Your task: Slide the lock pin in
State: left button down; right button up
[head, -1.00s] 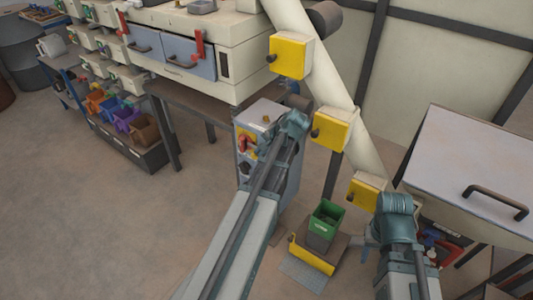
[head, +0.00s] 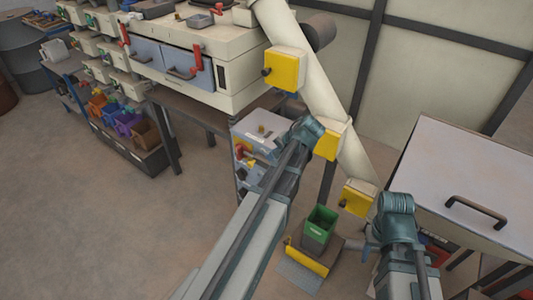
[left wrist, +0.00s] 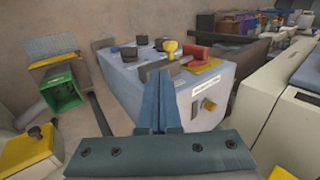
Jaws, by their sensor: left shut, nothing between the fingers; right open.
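My left gripper (left wrist: 158,75) is shut and empty, its fingers pointing at the grey control cabinet (left wrist: 128,82) in the left wrist view. A yellow round-headed knob (left wrist: 170,48) stands on the cabinet behind the fingertips, beside a red handle (left wrist: 197,52). Whether that knob is the lock pin I cannot tell. In the head view the cabinet (head: 255,135) stands under the bench edge, with my left wrist at its right side; the left fingers are hidden there. My right gripper (head: 396,208) is at the lower right, by the hopper; its fingers are not clear.
A pale sloping pipe (head: 305,50) with several yellow boxes (head: 286,69) runs close by my left wrist. A green bin (head: 319,226) stands on a low platform below. A lidded hopper (head: 470,160) is at the right. Floor at the left is clear.

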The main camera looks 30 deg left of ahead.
pick_arm(q)
jog(key=p+v, duration=0.2)
jog(key=v, duration=0.2)
jog(key=shift+d+r+p, duration=0.15)
jog(key=shift+r+p, duration=0.05)
jog(key=shift+p, duration=0.15)
